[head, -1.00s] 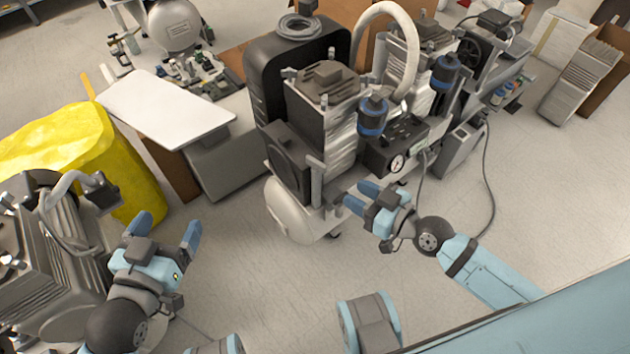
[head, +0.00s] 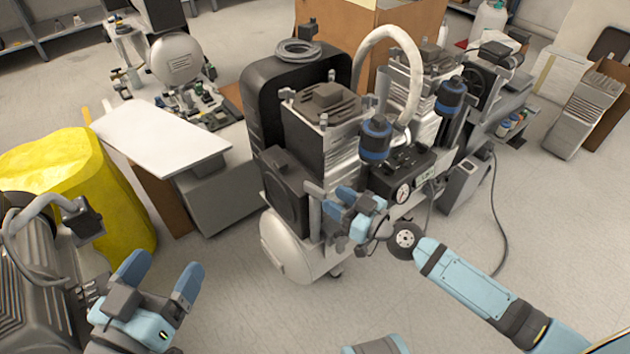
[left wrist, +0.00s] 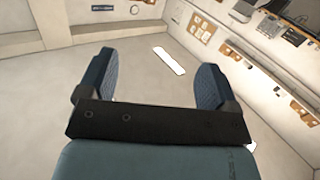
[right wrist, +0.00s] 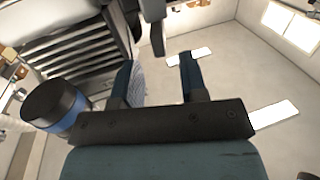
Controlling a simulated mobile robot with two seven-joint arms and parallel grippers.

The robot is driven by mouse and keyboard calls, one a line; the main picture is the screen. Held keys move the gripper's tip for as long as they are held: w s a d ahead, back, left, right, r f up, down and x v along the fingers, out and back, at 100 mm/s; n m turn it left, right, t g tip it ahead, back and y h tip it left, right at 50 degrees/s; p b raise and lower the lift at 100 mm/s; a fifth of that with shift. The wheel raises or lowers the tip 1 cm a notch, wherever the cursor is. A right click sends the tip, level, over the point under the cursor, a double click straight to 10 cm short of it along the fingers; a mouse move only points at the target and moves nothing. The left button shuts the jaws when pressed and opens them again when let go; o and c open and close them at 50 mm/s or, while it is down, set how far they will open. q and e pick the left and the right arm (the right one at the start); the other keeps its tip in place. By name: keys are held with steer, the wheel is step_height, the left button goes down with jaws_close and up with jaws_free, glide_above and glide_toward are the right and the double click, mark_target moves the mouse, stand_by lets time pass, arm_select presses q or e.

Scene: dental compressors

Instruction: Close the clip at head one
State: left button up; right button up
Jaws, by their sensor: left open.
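The nearest compressor head (head: 325,105), with a finned silver cylinder and dark top, stands on the compressor in the middle of the head view. I cannot make out the clip there for certain. My right gripper (head: 335,203) is at the front of this compressor, below the head and left of the gauge. In the right wrist view, its fingers (right wrist: 157,78) are apart with floor visible between them. A dark grey bar (right wrist: 157,38) hangs just beyond the fingertips. My left gripper (head: 160,275) is open and empty at lower left, away from the compressor.
A blue-banded filter (head: 376,140) and a gauge (head: 403,193) are close to my right gripper. The white tank (head: 285,247) is below. A yellow bag (head: 75,175), a white board (head: 160,137) and a grey machine (head: 35,290) are at left. Floor in front is clear.

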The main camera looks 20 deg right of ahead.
mark_target(305, 182)
steer(key=p+x, duration=0.1)
steer(key=x, duration=0.5)
steer(key=shift+w+a, duration=0.15)
steer(key=shift+c, duration=0.2)
jaws_close()
